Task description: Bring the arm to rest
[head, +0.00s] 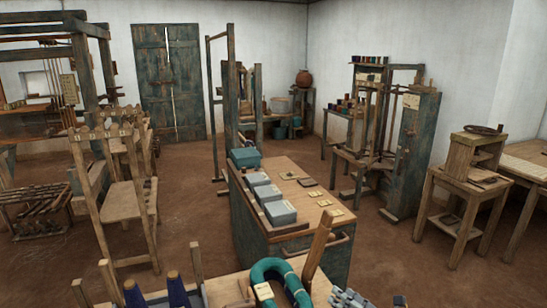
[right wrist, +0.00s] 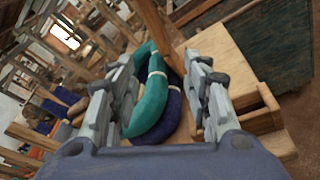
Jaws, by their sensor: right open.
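My right gripper (head: 350,297) shows at the bottom edge of the head view, just right of a teal yarn hank (head: 282,272) and a wooden post (head: 318,246). In the right wrist view its two grey fingers (right wrist: 163,98) are apart, and the gripper is open. The teal hank (right wrist: 151,98) and a dark blue hank (right wrist: 172,112) show in line with the gap between them. I see nothing gripped. Most of my right arm is out of the picture. My left gripper is not in view.
A workbench (head: 318,238) with grey boxes (head: 280,212) and small cards stands ahead. Dark blue cones (head: 177,288) stand at the lower left. A wooden chair-like frame (head: 125,205) is left, a side table (head: 468,185) right. Bare floor (head: 385,255) lies right of the bench.

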